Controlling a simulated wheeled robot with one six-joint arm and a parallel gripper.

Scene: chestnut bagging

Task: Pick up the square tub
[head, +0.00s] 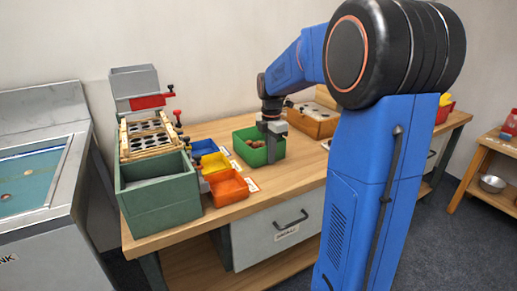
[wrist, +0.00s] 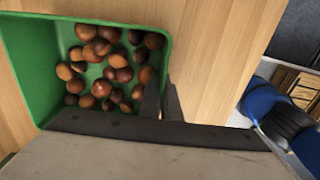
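The square tub (head: 243,153) is green, open-topped and holds several brown chestnuts. It stands on the wooden bench. The tub (wrist: 28,75) fills the upper left of the wrist view, with chestnuts (wrist: 108,65) loose on its floor. My gripper (head: 271,150) points down at the tub's rim in the head view. In the wrist view my gripper's two dark fingers (wrist: 163,100) are close together, one on each side of the tub's right wall, and look closed on it. The exact contact is hidden low between the fingers.
A blue tub (head: 203,147), a yellow tub (head: 215,162) and an orange tub (head: 229,188) stand left of the green tub. A larger dark green bin (head: 158,205) is at the bench's left end. A wooden box (head: 313,122) stands behind right. Bare bench lies in front of the tub.

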